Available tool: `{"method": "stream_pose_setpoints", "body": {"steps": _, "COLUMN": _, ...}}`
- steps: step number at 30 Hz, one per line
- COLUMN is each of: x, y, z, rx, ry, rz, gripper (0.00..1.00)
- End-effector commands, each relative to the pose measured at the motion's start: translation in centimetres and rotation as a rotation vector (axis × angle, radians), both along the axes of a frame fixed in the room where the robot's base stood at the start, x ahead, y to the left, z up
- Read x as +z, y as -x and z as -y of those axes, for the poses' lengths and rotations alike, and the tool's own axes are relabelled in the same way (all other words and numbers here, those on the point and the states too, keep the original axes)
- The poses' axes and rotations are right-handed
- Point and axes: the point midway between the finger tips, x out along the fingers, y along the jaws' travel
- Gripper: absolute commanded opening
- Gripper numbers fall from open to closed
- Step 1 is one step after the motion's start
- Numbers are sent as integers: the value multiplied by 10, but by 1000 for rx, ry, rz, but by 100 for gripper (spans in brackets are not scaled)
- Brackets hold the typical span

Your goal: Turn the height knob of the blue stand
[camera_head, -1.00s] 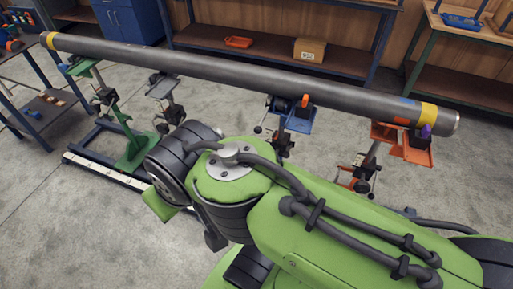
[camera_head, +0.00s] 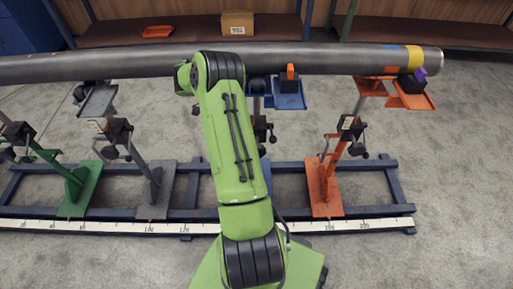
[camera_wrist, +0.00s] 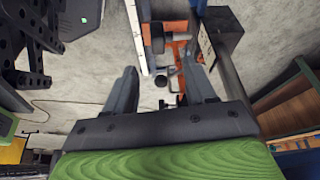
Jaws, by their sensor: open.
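The blue stand (camera_head: 289,97) is under the pipe (camera_head: 340,60) in the head view, between a grey stand and an orange stand. My arm covers part of its post and base. Dark clamp parts and a knob (camera_head: 263,127) show just right of my arm; I cannot tell which part is the height knob. My gripper is hidden in the head view. In the wrist view, my gripper (camera_wrist: 163,88) is open, with nothing between its fingers. A dark labelled block (camera_wrist: 220,32) and a grey post are close by the right finger.
The orange stand (camera_head: 325,190) is on the right; the grey stand (camera_head: 157,190) and green stand (camera_head: 76,188) are on the left. All stand on a dark rail frame with a white scale (camera_head: 350,226). Shelves with a cardboard box (camera_head: 237,23) stand behind.

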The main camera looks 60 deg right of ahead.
Motion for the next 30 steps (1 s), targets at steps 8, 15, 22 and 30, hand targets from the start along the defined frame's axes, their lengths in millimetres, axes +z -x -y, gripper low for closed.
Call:
{"method": "stream_pose_setpoints", "body": {"steps": 8, "x": -31, "y": 19, "z": 9, "rx": -127, "ry": 2, "rz": -14, "gripper": 55}}
{"method": "stream_pose_setpoints", "body": {"steps": 15, "x": -66, "y": 32, "z": 14, "rx": -131, "ry": -3, "rz": -16, "gripper": 55}}
{"method": "stream_pose_setpoints", "body": {"steps": 22, "x": -118, "y": 51, "z": 24, "rx": -130, "ry": -2, "rz": -15, "gripper": 55}}
{"method": "stream_pose_setpoints", "body": {"steps": 30, "x": -142, "y": 60, "z": 30, "rx": -127, "ry": 1, "rz": -13, "gripper": 55}}
